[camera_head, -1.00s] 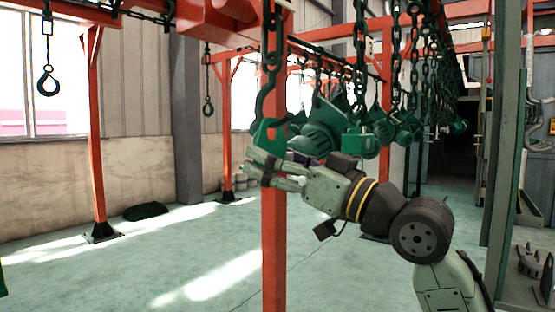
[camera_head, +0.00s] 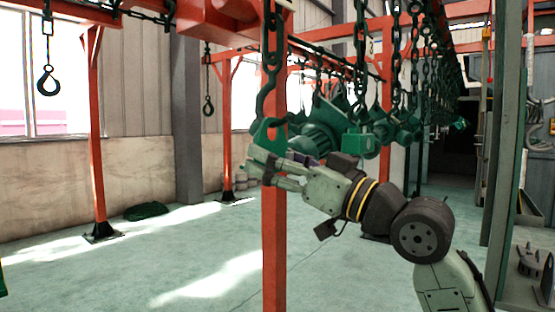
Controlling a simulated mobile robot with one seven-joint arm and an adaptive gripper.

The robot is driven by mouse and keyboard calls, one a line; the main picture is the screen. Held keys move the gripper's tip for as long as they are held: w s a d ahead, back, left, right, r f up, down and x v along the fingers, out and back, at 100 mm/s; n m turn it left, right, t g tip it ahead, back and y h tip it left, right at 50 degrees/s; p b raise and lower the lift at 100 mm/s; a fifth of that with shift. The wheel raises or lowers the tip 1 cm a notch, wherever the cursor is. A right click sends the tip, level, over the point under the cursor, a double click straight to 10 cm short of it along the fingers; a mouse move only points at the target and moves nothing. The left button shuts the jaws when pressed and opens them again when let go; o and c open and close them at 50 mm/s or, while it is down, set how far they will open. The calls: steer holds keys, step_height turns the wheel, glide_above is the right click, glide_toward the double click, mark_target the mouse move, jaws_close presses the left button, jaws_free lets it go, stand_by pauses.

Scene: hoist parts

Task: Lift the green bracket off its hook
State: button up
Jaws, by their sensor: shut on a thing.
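The green bracket (camera_head: 268,135) hangs at the lower end of a dark hook (camera_head: 265,97) on a chain, in front of an orange post. My gripper (camera_head: 256,170) is at the bracket's lower part, coming from the right. Its fingers are shut on the bracket, which hides part of the fingers' contact. The bracket's upper part still meets the hook. Whether the hook bears its weight cannot be told.
An orange post (camera_head: 274,250) stands right behind my gripper. Several green parts, including a motor-like one (camera_head: 322,130), hang on chains to the right. An empty hook (camera_head: 48,80) hangs at the far left. The floor (camera_head: 170,260) at left is open.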

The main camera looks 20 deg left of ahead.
steer(key=shift+s+d+r+h+p, duration=0.1)
steer(key=shift+d+r+h+p, duration=0.15)
steer(key=shift+p, duration=0.3)
steer(key=shift+r+h+p, duration=0.15)
steer(key=shift+r+p, duration=0.2)
steer(key=shift+p, duration=0.2)
steer(key=shift+d+r+g+p, duration=0.2)
steer(key=shift+g+p, duration=0.1)
steer(key=shift+p, duration=0.25)
steer(key=shift+r, duration=0.1)
steer(key=shift+s+d+r+h+p, duration=0.2)
steer(key=shift+d+h+p, duration=0.25)
steer(key=shift+p, duration=0.4)
steer(key=shift+s+d+f+h, duration=0.1)
steer(key=shift+s+d+h, duration=0.05)
steer(key=shift+h, duration=0.1)
steer(key=shift+d+p, duration=0.1)
steer(key=shift+p, duration=0.3)
steer(key=shift+d+r, duration=0.1)
steer(key=shift+r, duration=0.1)
steer(key=shift+s+d+r+g+h+p, duration=0.15)
steer(key=shift+d+g+h+p, duration=0.15)
steer(key=shift+p, duration=0.35)
steer(key=shift+s+d, duration=0.1)
steer(key=shift+d, duration=0.1)
